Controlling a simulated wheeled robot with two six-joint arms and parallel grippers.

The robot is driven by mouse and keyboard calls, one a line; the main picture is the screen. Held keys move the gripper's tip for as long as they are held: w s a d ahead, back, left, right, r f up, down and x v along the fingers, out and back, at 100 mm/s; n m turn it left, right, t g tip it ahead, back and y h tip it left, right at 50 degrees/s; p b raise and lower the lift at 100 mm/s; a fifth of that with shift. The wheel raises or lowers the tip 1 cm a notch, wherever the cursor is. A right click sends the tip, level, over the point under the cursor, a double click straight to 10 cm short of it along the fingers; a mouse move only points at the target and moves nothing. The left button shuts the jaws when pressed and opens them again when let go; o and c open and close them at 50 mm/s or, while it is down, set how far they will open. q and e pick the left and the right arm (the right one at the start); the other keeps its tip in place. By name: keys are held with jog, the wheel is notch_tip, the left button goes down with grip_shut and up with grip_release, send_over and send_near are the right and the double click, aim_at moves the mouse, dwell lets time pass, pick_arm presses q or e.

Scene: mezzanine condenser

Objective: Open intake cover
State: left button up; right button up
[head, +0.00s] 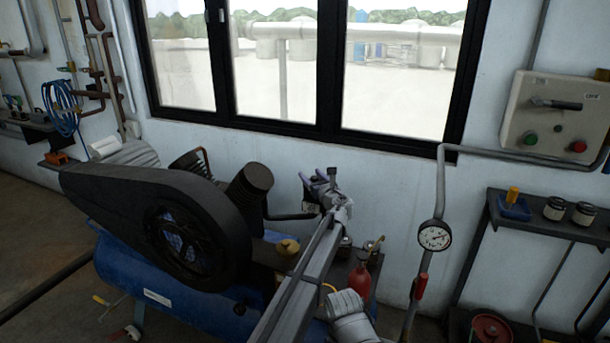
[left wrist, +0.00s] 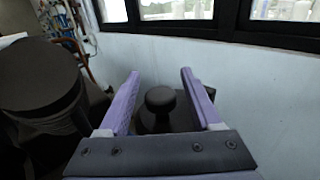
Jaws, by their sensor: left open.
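My left gripper (head: 322,182) is open beside the wall below the window, right of the compressor. In the left wrist view its two purple fingers (left wrist: 158,100) stand on either side of a dark round knob (left wrist: 160,99). The knob sits on a dark cover-like part (left wrist: 158,123), which I take to be the intake cover. There is a gap between the knob and each finger. The lower part of the cover is hidden by the gripper body. In the head view a small dark part (head: 311,207) shows just below the gripper. My right gripper is not in view.
The compressor has a black belt guard (head: 125,215), a blue tank (head: 125,268) and a dark cylinder (head: 249,187). A red bottle (head: 360,280) stands near my arm. A pipe with a gauge (head: 435,236), a shelf (head: 550,228) and a control box (head: 558,115) are at right.

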pick_arm(q)
jog(key=shift+w, duration=0.2)
grip_shut()
dwell(0.4)
dwell(0.9)
